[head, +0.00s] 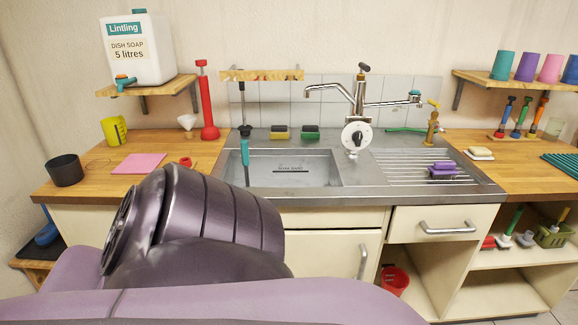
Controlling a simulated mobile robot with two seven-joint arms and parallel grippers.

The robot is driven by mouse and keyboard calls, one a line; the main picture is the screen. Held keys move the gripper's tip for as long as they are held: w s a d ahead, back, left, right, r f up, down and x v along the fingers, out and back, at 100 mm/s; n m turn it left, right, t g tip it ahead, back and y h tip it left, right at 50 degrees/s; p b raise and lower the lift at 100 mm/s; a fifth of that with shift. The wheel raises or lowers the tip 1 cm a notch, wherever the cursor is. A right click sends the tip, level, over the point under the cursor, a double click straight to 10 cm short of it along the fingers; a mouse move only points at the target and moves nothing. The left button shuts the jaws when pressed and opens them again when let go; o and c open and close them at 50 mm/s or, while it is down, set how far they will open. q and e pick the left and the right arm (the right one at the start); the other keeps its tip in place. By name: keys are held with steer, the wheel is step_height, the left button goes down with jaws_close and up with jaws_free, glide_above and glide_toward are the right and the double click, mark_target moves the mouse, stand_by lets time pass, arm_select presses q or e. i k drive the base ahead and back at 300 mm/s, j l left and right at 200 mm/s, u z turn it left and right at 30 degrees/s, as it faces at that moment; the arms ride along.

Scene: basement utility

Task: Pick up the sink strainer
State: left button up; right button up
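I cannot make out a sink strainer for certain in the head view. The steel sink (405,188) is set in the counter, with its basin (310,180) on the left and a ribbed drainboard on the right. A dark strip with small lettering shows on the basin's back wall. The front of the basin's floor is hidden from this angle. A small red item (185,162) lies on the left counter, too small to identify. Large dark and mauve parts of my own arm and body fill the lower left. Neither gripper is in view.
A tall tap (357,100) rises behind the sink. A teal-handled tool (244,150) hangs over the basin's left side. Sponges (311,132) stand behind the basin, and a purple item (441,170) lies on the drainboard. A pink cloth (139,163) and dark pot (65,170) are left.

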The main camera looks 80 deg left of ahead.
mark_target(244, 143)
steer(key=u, duration=2.75)
